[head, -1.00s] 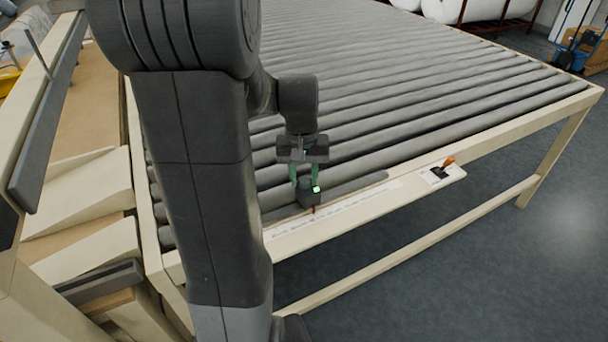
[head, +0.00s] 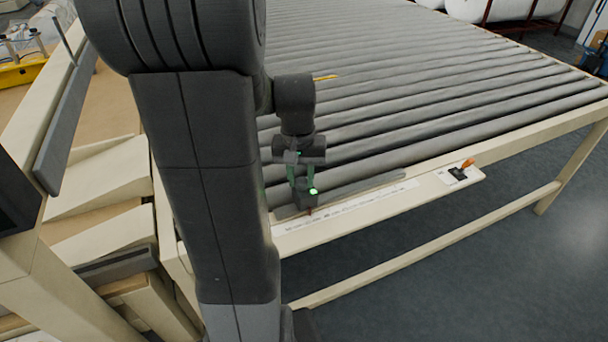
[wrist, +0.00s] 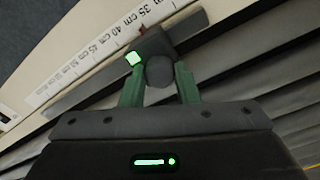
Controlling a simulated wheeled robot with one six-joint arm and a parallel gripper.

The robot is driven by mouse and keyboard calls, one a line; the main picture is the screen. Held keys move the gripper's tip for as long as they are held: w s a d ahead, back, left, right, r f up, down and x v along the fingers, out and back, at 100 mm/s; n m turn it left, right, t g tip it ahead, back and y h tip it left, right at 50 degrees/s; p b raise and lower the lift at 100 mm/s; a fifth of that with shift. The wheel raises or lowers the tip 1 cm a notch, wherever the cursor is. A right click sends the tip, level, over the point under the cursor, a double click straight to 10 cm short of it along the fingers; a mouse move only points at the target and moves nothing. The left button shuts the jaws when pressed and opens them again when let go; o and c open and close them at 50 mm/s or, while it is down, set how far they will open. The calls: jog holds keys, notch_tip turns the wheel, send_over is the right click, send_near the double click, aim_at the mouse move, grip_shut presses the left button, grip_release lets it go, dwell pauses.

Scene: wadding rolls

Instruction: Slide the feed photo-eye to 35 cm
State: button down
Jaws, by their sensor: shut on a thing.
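The feed photo-eye (head: 305,196) is a small dark block with a lit green lamp, on a grey rail along the roller table's near edge. In the wrist view the photo-eye (wrist: 154,45) has a round knob facing me and a small red pointer (wrist: 142,28) toward the scale. The white printed scale (head: 345,212) runs beside the rail. In the wrist view the scale (wrist: 95,48) shows the pointer close to the 35 cm label; the exact tick is unclear. My gripper (wrist: 160,84) is shut on the knob, a green finger on each side; it also shows in the head view (head: 302,182).
The roller table (head: 440,182) has a cream frame. An orange-handled switch (head: 460,172) sits on its edge to the right, clear of my gripper. Cream wedge-shaped parts (head: 90,200) stand at left. White rolls (head: 485,8) lie at the back.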

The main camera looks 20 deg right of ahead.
aim_at(299, 180)
jog(key=c, duration=1.1)
grip_release()
notch_tip(299, 180, up, 14)
jog(key=shift+w+a, duration=0.15)
jog(key=shift+a, duration=0.05)
jog(key=shift+f, duration=0.2)
jog(key=f, duration=1.3)
jog(key=shift+d+f, duration=0.25)
jog(key=shift+f, duration=0.1)
jog(key=shift+d, duration=0.65)
jog(key=shift+a+r, duration=0.1)
jog(key=shift+a, duration=0.05)
